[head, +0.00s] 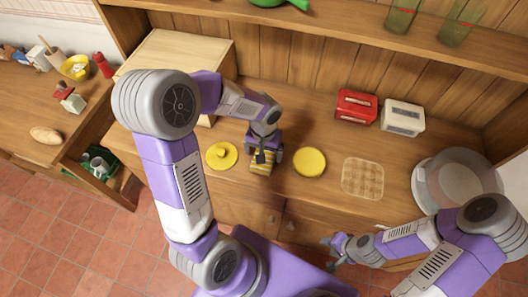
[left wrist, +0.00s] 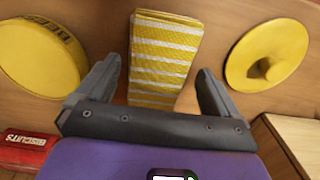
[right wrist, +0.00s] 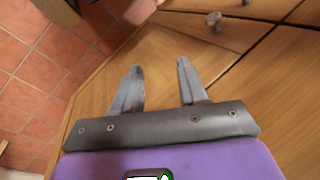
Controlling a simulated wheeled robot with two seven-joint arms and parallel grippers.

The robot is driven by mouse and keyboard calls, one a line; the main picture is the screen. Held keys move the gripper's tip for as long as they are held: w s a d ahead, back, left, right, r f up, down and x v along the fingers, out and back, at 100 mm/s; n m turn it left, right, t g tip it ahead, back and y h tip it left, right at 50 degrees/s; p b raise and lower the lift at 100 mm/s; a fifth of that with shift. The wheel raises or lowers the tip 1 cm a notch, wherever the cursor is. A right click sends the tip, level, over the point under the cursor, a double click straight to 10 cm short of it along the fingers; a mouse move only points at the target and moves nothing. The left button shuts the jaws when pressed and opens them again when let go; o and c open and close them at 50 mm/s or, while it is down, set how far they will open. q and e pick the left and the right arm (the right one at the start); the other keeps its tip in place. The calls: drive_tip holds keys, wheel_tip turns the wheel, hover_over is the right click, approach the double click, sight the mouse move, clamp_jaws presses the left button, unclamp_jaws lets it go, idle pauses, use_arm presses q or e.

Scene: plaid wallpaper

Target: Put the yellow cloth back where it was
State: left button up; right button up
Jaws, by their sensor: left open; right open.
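The yellow cloth with white stripes (head: 262,167) lies folded on the wooden counter, between the yellow lid with a knob (head: 221,155) and the round yellow tin (head: 310,162). My left gripper (head: 265,153) is open above the cloth and hides part of it. In the left wrist view the cloth (left wrist: 163,55) shows in the gap between the open fingers, not clasped. My right gripper (head: 336,246) is open and empty, low in front of the cabinet. In the right wrist view its fingers (right wrist: 160,85) have nothing between them.
A red biscuit tin (head: 356,106) and a white toaster-like box (head: 402,118) stand at the back. A checked mat (head: 362,178) lies right of the tin, with a large plate (head: 425,185) beyond.

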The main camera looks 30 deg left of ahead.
use_arm(q)
wheel_tip(320, 180, up, 11)
drive_tip(key=p, duration=0.2)
use_arm(e)
wheel_tip(320, 180, up, 3)
drive_tip(key=shift+f, duration=0.1)
use_arm(q)
drive_tip(key=shift+s+f, duration=0.1)
